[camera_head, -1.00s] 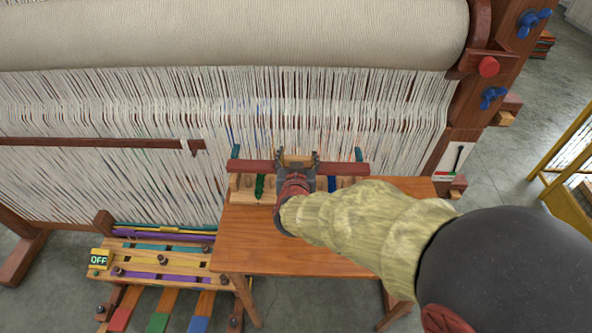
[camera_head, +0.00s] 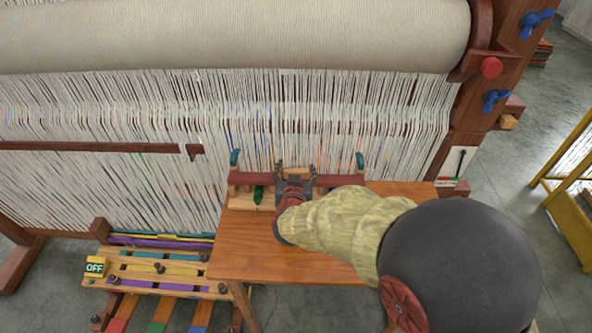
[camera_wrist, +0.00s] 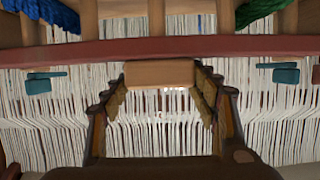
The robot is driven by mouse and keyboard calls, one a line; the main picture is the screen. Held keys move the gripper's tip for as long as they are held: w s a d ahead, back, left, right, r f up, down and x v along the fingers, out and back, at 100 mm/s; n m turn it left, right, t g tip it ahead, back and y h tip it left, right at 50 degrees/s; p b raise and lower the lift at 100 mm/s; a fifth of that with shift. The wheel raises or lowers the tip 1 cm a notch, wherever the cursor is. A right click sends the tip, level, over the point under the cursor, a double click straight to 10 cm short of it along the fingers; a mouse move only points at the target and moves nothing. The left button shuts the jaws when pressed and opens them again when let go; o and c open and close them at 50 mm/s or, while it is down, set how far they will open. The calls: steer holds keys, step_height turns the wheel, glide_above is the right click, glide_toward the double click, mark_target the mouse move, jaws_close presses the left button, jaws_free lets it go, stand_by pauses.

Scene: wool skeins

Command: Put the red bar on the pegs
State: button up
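The red bar (camera_head: 337,181) lies level across the row of wooden pegs (camera_head: 233,190), in front of the white threads. In the wrist view the bar (camera_wrist: 60,55) spans the whole picture and crosses the peg ends (camera_wrist: 90,20). Whether it touches them I cannot tell. A pale wooden block (camera_wrist: 160,73) sits at the bar's middle. My gripper (camera_head: 296,172) is at this block; in the wrist view its fingers (camera_wrist: 160,85) are closed on the block's two ends. My gripper hides the middle pegs in the head view.
Teal hooks (camera_head: 235,158) (camera_head: 360,160) stand near both bar ends. Green wool (camera_head: 258,194) and blue wool (camera_wrist: 50,12) hang among the pegs. The wooden table (camera_head: 250,255) is mostly clear in front. The loom's threads (camera_head: 120,110) are close behind.

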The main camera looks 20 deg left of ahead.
steer(key=o, duration=0.5)
steer(key=shift+r, duration=0.15)
steer(key=p+v, duration=0.3)
steer(key=v, duration=0.9)
steer(key=shift+p, duration=0.35)
